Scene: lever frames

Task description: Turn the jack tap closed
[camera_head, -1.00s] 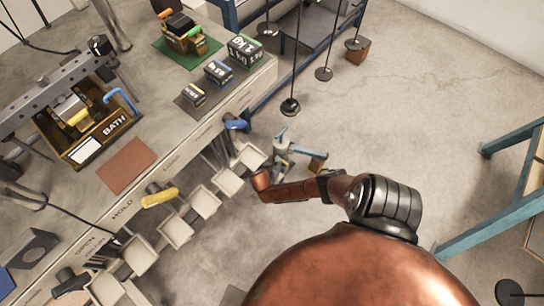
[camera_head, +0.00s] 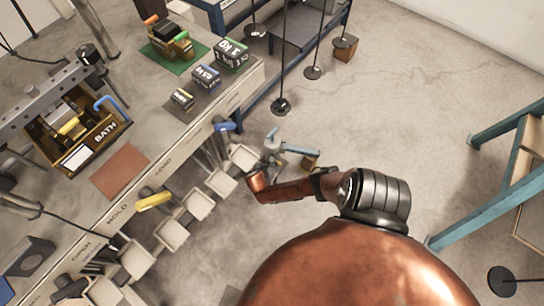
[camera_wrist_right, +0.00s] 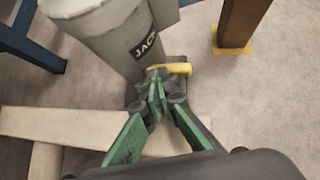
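The jack is a pale grey cylinder marked JACK (camera_wrist_right: 122,38), at the upper left of the right wrist view. Its yellow tap lever (camera_wrist_right: 180,69) sticks out to the right at the cylinder's lower end. My right gripper (camera_wrist_right: 158,88) has green fingers drawn together, with the tips right at the lever's near side. I cannot tell whether they touch it, and nothing shows clearly between them. My left gripper is not in view.
The bench (camera_head: 160,137) with a row of pale pedals (camera_head: 198,205) lies to the left. A wooden block (camera_head: 310,162) is near the jack, and hanging weights (camera_head: 281,106) are behind it. A blue-legged table (camera_head: 490,205) stands at right. Open floor lies between.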

